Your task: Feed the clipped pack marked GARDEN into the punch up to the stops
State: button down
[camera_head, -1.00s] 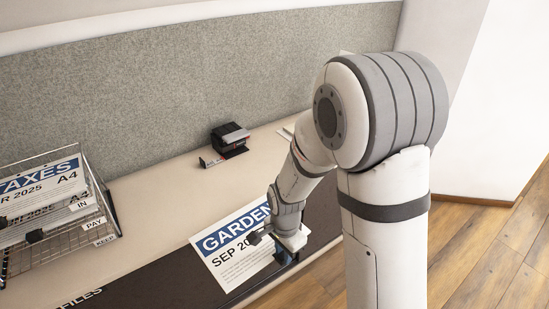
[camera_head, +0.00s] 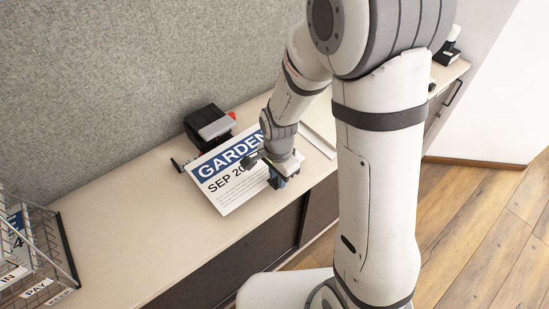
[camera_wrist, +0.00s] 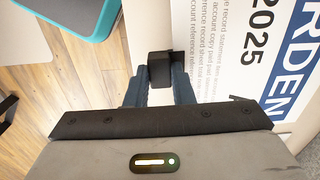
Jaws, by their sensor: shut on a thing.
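The pack marked GARDEN (camera_head: 222,176) is a white sheet stack with a blue header band and "SEP 20.." in print; part of it is hidden behind my gripper. My gripper (camera_head: 274,172) is shut at the pack's near right edge. In the wrist view my gripper (camera_wrist: 160,82) has its fingers closed on a black clip (camera_wrist: 160,66) on the edge of the pack (camera_wrist: 225,60). The punch (camera_head: 209,124), black with a grey top and a red part, stands close behind the pack's far edge. Whether pack and punch touch, I cannot tell.
A wire tray rack (camera_head: 40,245) with PAY and KEEP labels stands at the left. The grey partition (camera_head: 110,80) rises behind the worktop (camera_head: 130,215), which is clear between rack and pack. A flat white item (camera_head: 318,140) lies right of my gripper.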

aim_at(261, 170)
jog(key=shift+a+r, duration=0.1)
jog(key=shift+a, duration=0.05)
jog(key=shift+f+b, duration=0.25)
jog(key=shift+b, duration=0.05)
jog(key=shift+w+a+f+b, duration=0.25)
jog(key=shift+f+b, duration=0.25)
jog(key=shift+f, duration=0.1)
jog(key=shift+w+a+f+b, duration=0.2)
jog(key=shift+w+f+b, duration=0.05)
jog(key=shift+f+b, duration=0.25)
jog(key=shift+w+a, duration=0.65)
jog(key=shift+w, duration=0.2)
jog(key=shift+w+a, duration=0.65)
jog(key=shift+w, duration=0.2)
jog(key=shift+w+a, duration=0.3)
jog(key=shift+a, duration=0.05)
dwell(0.3)
jog(key=c, duration=1.2)
grip_release()
jog(key=shift+o, duration=0.2)
